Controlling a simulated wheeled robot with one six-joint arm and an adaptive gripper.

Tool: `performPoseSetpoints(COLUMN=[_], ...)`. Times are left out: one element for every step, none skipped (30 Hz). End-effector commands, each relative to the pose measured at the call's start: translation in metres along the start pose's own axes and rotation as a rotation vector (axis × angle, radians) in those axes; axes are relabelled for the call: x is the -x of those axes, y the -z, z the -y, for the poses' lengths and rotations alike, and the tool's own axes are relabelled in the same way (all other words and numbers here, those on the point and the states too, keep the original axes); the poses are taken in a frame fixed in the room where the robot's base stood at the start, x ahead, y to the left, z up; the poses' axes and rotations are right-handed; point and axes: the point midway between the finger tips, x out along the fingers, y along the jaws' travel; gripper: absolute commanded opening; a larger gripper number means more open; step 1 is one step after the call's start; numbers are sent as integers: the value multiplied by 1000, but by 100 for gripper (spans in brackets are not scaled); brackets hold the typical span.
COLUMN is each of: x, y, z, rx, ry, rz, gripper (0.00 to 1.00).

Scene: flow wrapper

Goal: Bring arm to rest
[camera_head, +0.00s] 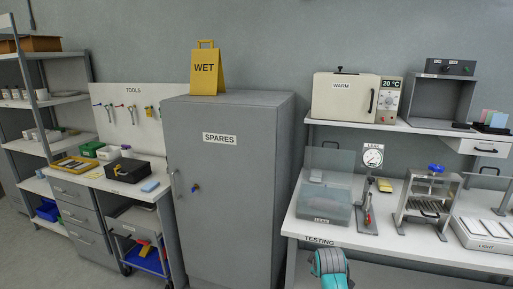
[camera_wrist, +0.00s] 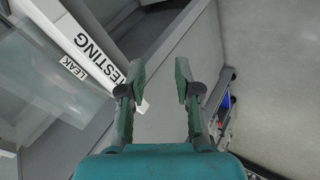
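My gripper (camera_wrist: 160,85) shows in the wrist view with its two green fingers spread apart and nothing between them. Part of my arm, teal and grey, shows at the bottom of the head view, in front of the testing bench (camera_head: 375,238). The fingers are hidden in the head view. In the wrist view the bench edge with its TESTING label (camera_wrist: 97,48) runs along the upper left, apart from the fingers.
A grey SPARES cabinet (camera_head: 225,190) with a yellow WET sign (camera_head: 207,72) on top stands left of the bench. A clear leak box (camera_head: 325,195), a press (camera_head: 428,200) and a light box (camera_head: 485,235) stand on the bench. A WARM oven (camera_head: 342,100) sits on the shelf above.

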Motion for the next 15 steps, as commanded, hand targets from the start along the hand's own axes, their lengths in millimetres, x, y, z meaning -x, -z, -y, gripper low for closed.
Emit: performPoseSetpoints(x=[-6, -8, -11, -12, -13, -14, -14, -14, -13, -12, -11, -9, -7, -4, 0], y=[-14, -20, -29, -35, -42, -50, -57, -63, -72, -78, -84, -93, -99, -106, -114], z=[23, 33, 47, 57, 67, 81, 90, 101, 114, 124, 133, 146, 156, 165, 178], rx=[-18, -32, -48, -61, -73, -91, -103, -117, -133, -147, -160, -177, -190, -203, -221], ry=[-4, -10, -17, -23, -29, -36, -42, -47, -54, -58, -64, -71, -75, -80, -86], rz=[-7, -14, -23, -30, -37, -46, -54, -61, -71, -77, -86, -96, -102, -110, -121], gripper=[33, 33, 33, 33, 33, 33, 33, 33, 33, 33, 33, 33, 33, 33, 33])
